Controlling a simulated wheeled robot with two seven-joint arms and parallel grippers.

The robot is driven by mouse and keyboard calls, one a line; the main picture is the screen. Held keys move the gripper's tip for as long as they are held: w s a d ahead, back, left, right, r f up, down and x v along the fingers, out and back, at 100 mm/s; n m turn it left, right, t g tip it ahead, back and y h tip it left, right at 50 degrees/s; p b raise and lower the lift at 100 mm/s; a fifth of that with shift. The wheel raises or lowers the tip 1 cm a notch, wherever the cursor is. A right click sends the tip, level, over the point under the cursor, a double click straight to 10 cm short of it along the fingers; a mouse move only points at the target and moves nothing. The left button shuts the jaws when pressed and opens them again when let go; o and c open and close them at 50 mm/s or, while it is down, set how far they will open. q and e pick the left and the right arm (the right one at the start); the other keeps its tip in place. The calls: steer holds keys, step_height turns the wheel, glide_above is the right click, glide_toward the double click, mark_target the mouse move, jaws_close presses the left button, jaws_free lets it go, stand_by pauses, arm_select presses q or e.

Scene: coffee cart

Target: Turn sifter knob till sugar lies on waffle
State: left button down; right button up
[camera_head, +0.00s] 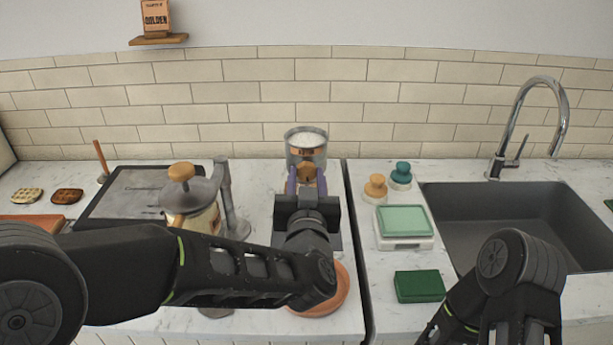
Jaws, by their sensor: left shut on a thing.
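The sifter (306,140) is a clear-walled metal cup with white sugar in its top, standing at the back middle of the counter. Its wooden knob (306,171) faces me. My left gripper (306,182) is shut on the knob, with one finger on each side. A terracotta plate (332,300) shows in part under my left arm. Two waffles, one pale (27,195) and one brown (67,196), lie at the far left. I see no waffle under the sifter; my gripper and arm hide that area. My right arm is at the lower right, its fingertips out of view.
A press-like machine with a wooden knob (181,172) stands left of my left gripper, before a dark griddle (130,190). Right are two stampers (375,188), a scale (404,240), a green sponge (419,286) and a sink (500,215).

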arm_select(q)
steer(key=shift+f, duration=0.1)
steer(key=c, duration=0.9)
jaws_free()
steer(key=s+b, duration=0.1)
steer(key=s, duration=0.6)
steer(key=shift+s, duration=0.4)
